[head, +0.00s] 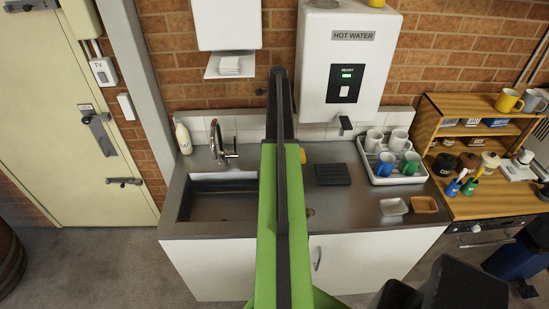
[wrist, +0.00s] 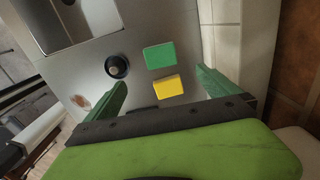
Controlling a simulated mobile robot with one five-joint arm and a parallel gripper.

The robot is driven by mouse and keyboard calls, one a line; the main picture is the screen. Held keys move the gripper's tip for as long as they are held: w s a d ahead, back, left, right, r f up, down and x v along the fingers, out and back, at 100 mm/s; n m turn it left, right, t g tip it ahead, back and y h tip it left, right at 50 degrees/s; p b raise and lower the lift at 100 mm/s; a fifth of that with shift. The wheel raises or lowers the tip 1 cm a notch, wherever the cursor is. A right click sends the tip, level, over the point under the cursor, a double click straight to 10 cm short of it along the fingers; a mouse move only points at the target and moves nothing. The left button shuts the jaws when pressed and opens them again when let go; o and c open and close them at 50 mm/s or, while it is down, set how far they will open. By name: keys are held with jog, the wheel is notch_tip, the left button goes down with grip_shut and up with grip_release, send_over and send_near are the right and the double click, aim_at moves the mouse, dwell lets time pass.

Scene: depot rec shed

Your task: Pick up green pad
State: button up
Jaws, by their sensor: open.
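The green pad (wrist: 159,56) is a small flat block lying on the steel worktop in the wrist view. A yellow pad (wrist: 168,87) lies just below it in that view, close beside it. My gripper (wrist: 161,79) is open, its two green fingers spread to the left and right of the pads in the picture, with nothing held. How high the fingers are above the worktop is hard to tell. In the head view my arm hides the green pad, and only an edge of the yellow pad (head: 302,155) shows beside the arm.
The sink (head: 222,204) with its tap (head: 220,148) is left of my arm. A black round object (wrist: 117,66) lies left of the pads. A black mat (head: 333,175) and a mug tray (head: 394,179) are to the right. The tiled wall is close behind.

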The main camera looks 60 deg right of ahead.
jog(key=f+b, duration=0.3)
jog(key=f, duration=0.1)
jog(key=f+b, duration=0.3)
jog(key=b, duration=0.1)
jog(key=f+b, duration=0.4)
jog(key=shift+s+d+f, duration=0.2)
jog(key=shift+s+f, duration=0.15)
jog(key=f+b, duration=0.6)
jog(key=shift+w+a, duration=0.1)
jog(key=shift+w, duration=0.1)
jog(key=shift+r, duration=0.25)
jog(key=c, duration=1.4)
jog(key=shift+o, duration=0.2)
notch_tip(320, 180, up, 10)
jog(key=p, duration=1)
